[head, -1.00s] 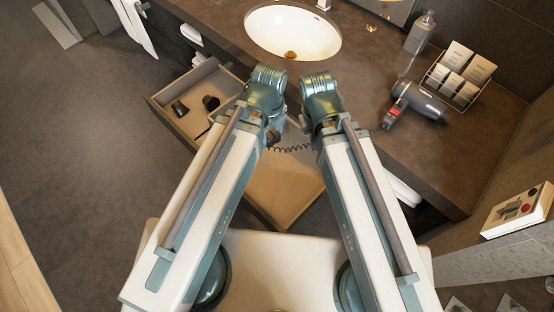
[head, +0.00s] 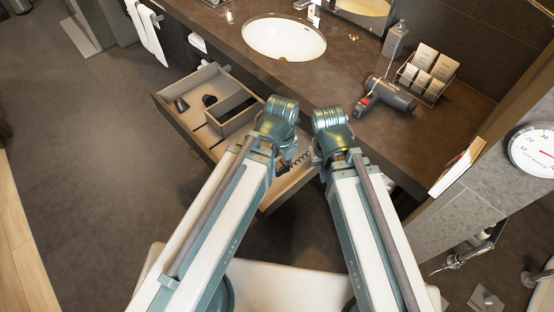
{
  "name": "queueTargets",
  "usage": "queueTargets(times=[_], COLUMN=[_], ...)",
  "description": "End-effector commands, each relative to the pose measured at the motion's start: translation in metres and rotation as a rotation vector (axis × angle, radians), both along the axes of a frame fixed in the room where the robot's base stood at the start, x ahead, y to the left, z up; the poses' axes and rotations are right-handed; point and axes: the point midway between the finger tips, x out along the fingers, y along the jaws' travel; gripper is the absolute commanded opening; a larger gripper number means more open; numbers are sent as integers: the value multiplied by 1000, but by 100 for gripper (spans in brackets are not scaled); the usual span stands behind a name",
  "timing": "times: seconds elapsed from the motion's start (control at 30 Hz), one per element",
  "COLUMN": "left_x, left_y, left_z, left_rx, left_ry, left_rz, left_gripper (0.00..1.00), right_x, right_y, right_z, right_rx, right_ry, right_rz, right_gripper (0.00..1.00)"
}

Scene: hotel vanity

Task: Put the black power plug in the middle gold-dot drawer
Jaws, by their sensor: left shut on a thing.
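My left gripper (head: 286,163) is over the right part of the open drawer (head: 178,122), shut on what appears to be the black power plug, which my gripper hides. A coiled dark cord (head: 300,157) runs between my two grippers. My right gripper (head: 316,157) is close by on the right, near the counter's front edge; its fingers are too hidden to judge. The drawer holds a grey divider box (head: 232,110) and small black items (head: 181,105) at its left. No gold dot can be made out.
A hair dryer (head: 392,94) with a red part lies on the brown counter (head: 330,85). A rack of cards (head: 427,70), a bottle (head: 394,38) and the sink (head: 285,38) are behind. A wall with a dial (head: 537,148) stands at right.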

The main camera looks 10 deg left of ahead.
Motion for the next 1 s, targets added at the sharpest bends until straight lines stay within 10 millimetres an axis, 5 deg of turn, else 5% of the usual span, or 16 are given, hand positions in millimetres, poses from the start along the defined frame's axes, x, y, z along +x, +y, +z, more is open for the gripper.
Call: queueTargets(times=[0.7,1.0], left_x=[91,120], left_y=[58,87], left_z=[-208,-274], left_rx=[0,0], left_ry=[0,0], left_rz=[71,97], left_gripper=[0,0], right_x=[0,1], right_y=[0,0], right_z=[-208,-275], right_rx=[0,0], right_ry=[0,0], right_rz=[1,1], right_gripper=[0,0])
